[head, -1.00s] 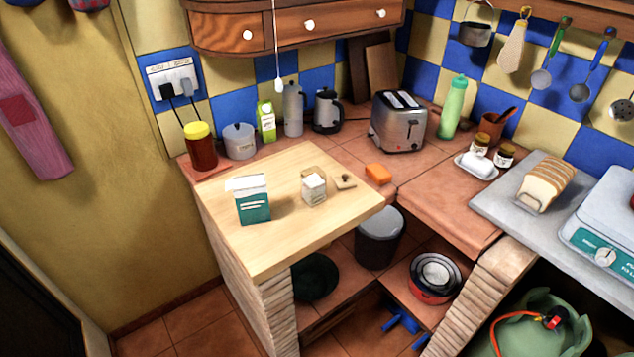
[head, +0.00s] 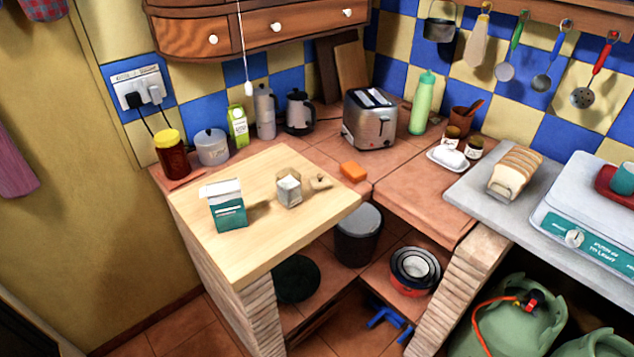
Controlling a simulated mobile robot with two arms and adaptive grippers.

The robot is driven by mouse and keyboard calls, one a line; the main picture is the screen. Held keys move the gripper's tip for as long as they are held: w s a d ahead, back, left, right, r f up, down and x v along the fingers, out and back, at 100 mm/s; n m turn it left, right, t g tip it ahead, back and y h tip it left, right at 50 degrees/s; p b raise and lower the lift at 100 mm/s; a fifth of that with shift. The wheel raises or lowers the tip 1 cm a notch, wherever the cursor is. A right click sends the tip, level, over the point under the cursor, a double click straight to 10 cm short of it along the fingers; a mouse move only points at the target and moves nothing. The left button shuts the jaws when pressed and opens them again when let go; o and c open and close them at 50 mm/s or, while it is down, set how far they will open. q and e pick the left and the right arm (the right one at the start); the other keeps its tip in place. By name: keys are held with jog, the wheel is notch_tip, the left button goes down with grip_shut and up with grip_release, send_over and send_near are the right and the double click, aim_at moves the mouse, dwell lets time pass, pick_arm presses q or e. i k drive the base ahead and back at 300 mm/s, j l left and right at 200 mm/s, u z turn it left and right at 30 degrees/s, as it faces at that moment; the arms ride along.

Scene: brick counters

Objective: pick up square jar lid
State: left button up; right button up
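The square jar lid (head: 320,183) is a small light wooden piece with a knob. It lies flat on the pale wooden board (head: 265,247) of the counter corner, just right of the square glass jar. The square jar (head: 289,190) is clear with white contents and stands upright and apart from the lid. Neither of my grippers shows in the head view.
A teal and white carton (head: 226,205) stands left of the jar. An orange sponge (head: 353,171) lies behind the lid. The board's front part is clear.

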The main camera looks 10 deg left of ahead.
aim_at(319, 181)
jog(key=i+j+z, duration=0.1)
jog(key=j+z, duration=0.25)
jog(key=i+j+z, duration=0.1)
jog(key=j+z, duration=0.45)
jog(key=z, duration=0.2)
